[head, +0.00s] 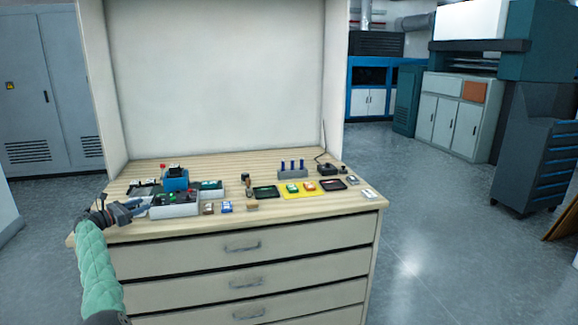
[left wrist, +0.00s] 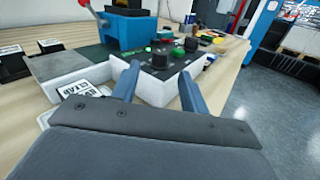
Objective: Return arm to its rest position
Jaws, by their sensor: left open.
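My left gripper (head: 136,206) is over the left front of the wooden bench top (head: 290,214), beside a white box with a dark top (head: 174,210). In the left wrist view its two blue-grey fingers (left wrist: 157,85) are apart, with nothing held between them. The white box with black and green knobs (left wrist: 163,62) lies just beyond the fingertips. My left arm, in a green quilted sleeve, comes up from the lower left of the head view. My right gripper is in neither view.
A blue device (head: 175,182) stands behind the white box. A yellow mat (head: 301,189) with small items, a grey holder with blue pegs (head: 292,171) and a black device (head: 327,169) sit to the right. Drawers (head: 245,248) are below. Floor at right is free.

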